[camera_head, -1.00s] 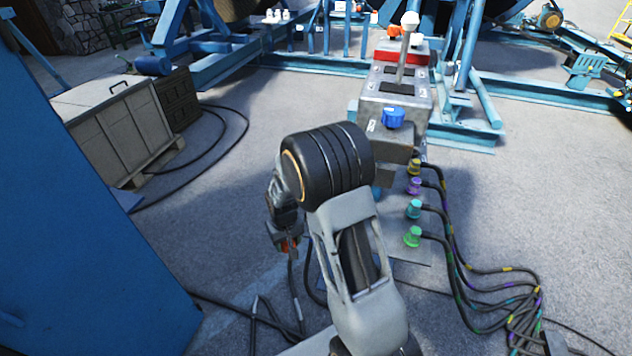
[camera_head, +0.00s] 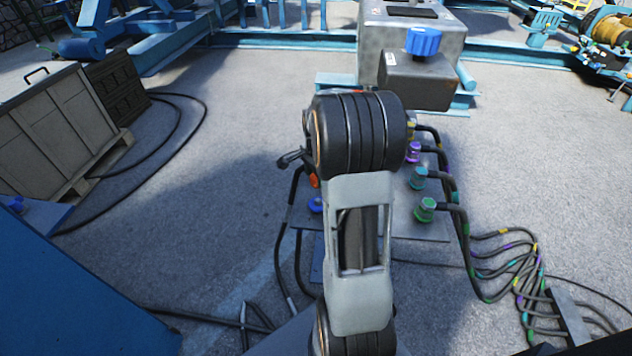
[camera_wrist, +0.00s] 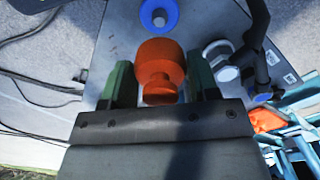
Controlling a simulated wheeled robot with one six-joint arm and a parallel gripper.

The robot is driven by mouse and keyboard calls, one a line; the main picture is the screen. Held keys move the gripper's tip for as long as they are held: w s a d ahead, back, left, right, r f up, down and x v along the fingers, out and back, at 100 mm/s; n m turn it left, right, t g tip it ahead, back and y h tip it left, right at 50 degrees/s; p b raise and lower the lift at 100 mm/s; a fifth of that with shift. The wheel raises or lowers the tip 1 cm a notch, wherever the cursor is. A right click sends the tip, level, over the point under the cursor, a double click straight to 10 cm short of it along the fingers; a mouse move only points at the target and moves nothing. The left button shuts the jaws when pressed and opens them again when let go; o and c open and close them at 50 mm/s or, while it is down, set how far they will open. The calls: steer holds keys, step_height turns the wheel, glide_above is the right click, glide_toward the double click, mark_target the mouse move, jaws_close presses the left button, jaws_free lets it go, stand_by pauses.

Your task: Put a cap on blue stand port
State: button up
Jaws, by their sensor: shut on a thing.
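My gripper (camera_wrist: 161,78) shows in the wrist view, its two green fingers shut on an orange-red cap (camera_wrist: 160,60). The blue stand port (camera_wrist: 158,13) is a blue ring with a pale centre on the grey stand plate, just beyond the cap at the top of the wrist view. Cap and port appear apart; the height between them is hard to tell. In the head view the blue port (camera_head: 315,206) shows left of my arm, with a bit of the orange cap (camera_head: 313,181) above it. My arm hides most of the gripper there.
Green (camera_head: 425,210), cyan (camera_head: 418,178) and purple (camera_head: 413,152) cable plugs stand on the plate's right side. A grey connector (camera_wrist: 221,61) and dark cable lie right of the cap. A control box with a blue knob (camera_head: 424,41) stands behind. A crate (camera_head: 60,135) is at left.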

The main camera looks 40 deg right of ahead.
mark_target(317, 199)
steer(key=shift+f+b, duration=2.95)
steer(key=shift+f, duration=0.5)
steer(key=shift+f+b, duration=0.4)
steer(key=shift+f, duration=0.5)
steer(key=shift+f, duration=0.25)
steer(key=o, duration=1.1)
steer(key=shift+r, duration=0.15)
step_height(317, 199, up, 14)
steer(key=p, duration=0.3)
steer(key=shift+f+p, duration=0.2)
steer(key=shift+p, duration=0.2)
